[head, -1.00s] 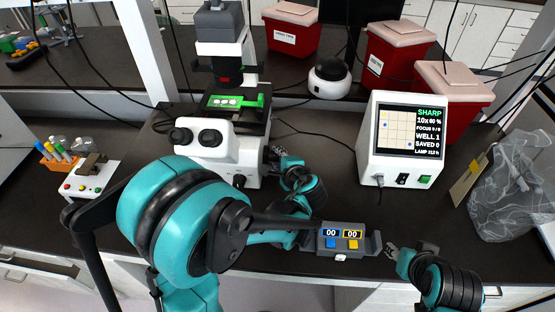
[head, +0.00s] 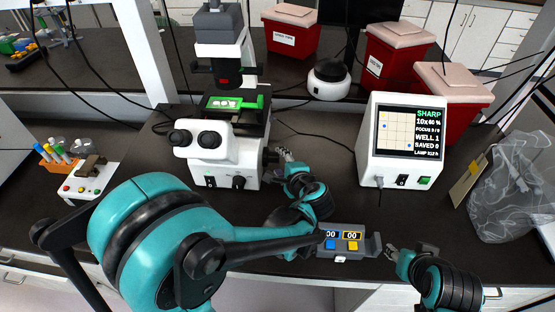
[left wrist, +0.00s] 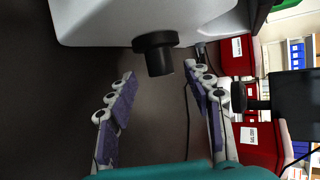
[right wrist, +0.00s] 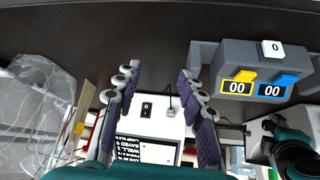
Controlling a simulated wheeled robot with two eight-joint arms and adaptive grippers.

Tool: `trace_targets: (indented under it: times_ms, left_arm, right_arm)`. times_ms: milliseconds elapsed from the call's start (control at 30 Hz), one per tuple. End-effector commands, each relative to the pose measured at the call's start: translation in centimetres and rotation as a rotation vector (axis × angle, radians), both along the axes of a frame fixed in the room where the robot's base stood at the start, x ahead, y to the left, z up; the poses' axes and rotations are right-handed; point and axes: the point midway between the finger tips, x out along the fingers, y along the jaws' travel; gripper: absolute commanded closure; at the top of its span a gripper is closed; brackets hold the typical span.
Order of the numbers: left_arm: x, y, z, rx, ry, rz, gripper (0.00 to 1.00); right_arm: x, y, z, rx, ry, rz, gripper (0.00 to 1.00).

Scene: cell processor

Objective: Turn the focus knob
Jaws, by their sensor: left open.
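The white microscope (head: 215,165) stands on the dark bench. Its black side focus knob (head: 270,156) sticks out from the right side, and it shows in the left wrist view (left wrist: 157,52) at the top, near the fingertips. My left gripper (head: 285,155) is just right of the knob. In the left wrist view my left gripper (left wrist: 160,72) is open, its fingers spread either side of the knob's outer end, with nothing held. My right gripper (right wrist: 160,70) is open and empty, near the bench's front edge at the right in the head view (head: 395,252).
A white monitor (head: 366,170) at the right reads SHARP, 10x and WELL 1. A grey counter box (head: 340,254) with blue and yellow buttons is near the front edge. A clear bag (head: 510,200) lies far right. Red bins (head: 290,40) stand behind.

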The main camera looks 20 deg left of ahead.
Motion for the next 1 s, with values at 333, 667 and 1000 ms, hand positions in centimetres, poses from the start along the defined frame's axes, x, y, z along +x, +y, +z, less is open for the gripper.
trace_targets:
  times_ms: [333,667,1000]
  left_arm:
    - [-4.9,-4.0,3.2,0.0,0.001,-0.004,0.49]
    - [-6.0,-4.8,3.9,0.0,0.0,0.0,0.49]
    - [-5.9,-4.8,3.9,0.0,0.0,0.0,0.49]
  right_arm:
    - [0.0,0.0,0.0,0.0,0.0,0.0,0.6]
    - [0.0,0.0,0.0,0.0,0.0,0.0,0.6]
    - [0.0,0.0,0.0,0.0,0.0,0.0,0.6]
